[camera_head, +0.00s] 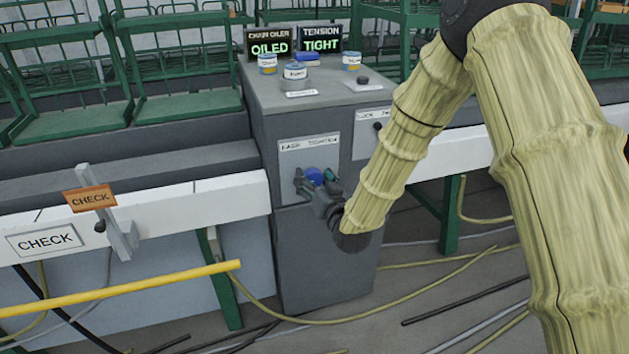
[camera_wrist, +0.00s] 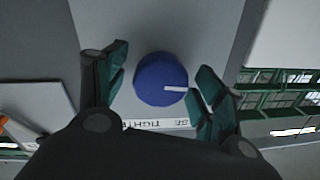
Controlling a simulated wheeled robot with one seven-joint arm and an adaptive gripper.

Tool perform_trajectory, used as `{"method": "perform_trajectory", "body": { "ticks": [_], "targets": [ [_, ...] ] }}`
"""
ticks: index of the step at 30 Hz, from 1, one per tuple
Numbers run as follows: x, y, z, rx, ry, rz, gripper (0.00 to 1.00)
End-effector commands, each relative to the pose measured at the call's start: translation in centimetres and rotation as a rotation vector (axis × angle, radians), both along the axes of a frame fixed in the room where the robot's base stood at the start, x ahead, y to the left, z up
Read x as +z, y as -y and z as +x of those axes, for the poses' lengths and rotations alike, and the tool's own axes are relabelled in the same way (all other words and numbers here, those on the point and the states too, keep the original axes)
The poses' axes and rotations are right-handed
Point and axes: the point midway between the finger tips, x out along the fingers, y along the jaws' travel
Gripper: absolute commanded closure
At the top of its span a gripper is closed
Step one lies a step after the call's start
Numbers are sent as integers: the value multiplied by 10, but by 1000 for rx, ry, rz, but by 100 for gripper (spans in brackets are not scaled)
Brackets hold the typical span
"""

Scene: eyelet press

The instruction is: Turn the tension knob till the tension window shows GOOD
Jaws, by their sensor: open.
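The tension window (camera_head: 320,40) on top of the grey cabinet reads TIGHT in the head view. The tension knob (camera_wrist: 153,72) is blue and round, with a white mark pointing right in the wrist view. In the head view it shows small and blue (camera_head: 314,174) on the cabinet's front, below a white label plate. My gripper (camera_wrist: 163,76) is open, with one green-tipped finger on each side of the knob. The right finger looks very close to the knob; I cannot tell whether it touches. A gap shows at the left finger.
A chain oiler window (camera_head: 269,44) reading OILED stands beside the tension window. Several small tins and a dark button (camera_head: 363,80) are on the cabinet top (camera_head: 325,92). An orange CHECK tag (camera_head: 90,198) and a yellow bar (camera_head: 120,289) are at left. Hoses lie on the floor.

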Motion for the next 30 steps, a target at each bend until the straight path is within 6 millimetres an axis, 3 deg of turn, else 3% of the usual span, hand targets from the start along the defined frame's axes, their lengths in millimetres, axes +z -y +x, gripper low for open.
{"method": "perform_trajectory", "body": {
  "ticks": [5, 13, 23, 30],
  "targets": [
    [0, 0, 0, 0, 0, 0, 31],
    [0, 0, 0, 0, 0, 0, 77],
    [0, 0, 0, 0, 13, -40, 77],
    [1, -1, -1, 3, 56, -175, 77]
  ]
}}
